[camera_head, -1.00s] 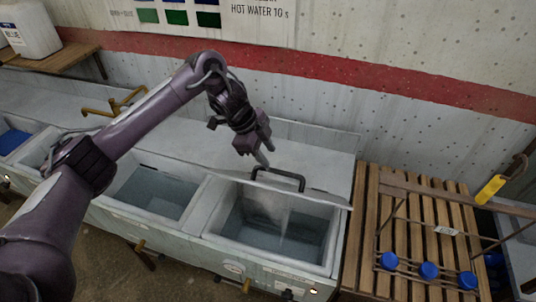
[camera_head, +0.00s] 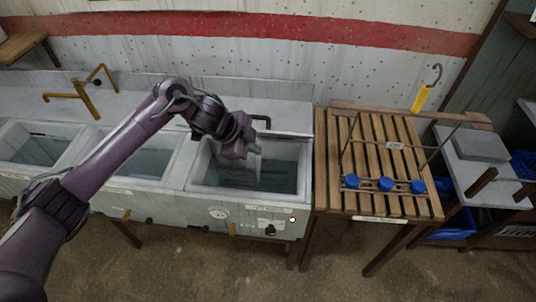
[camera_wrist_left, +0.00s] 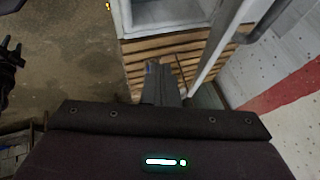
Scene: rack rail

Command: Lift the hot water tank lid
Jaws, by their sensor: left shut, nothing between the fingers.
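The hot water tank (camera_head: 205,190) is the rightmost basin in the head view, with a round gauge on its front. Its opening shows, with water inside. The lid appears raised toward the back; its dark handle (camera_head: 262,119) stands at the rear of the opening. My left gripper (camera_head: 256,152) is shut and empty, over the opening in front of the raised lid. Its closed fingers also show in the left wrist view (camera_wrist_left: 163,85). I cannot tell whether they touch the lid. The right gripper is not in view.
Other basins (camera_head: 135,160) and a brass tap (camera_head: 75,95) are left. The floor in front is clear.

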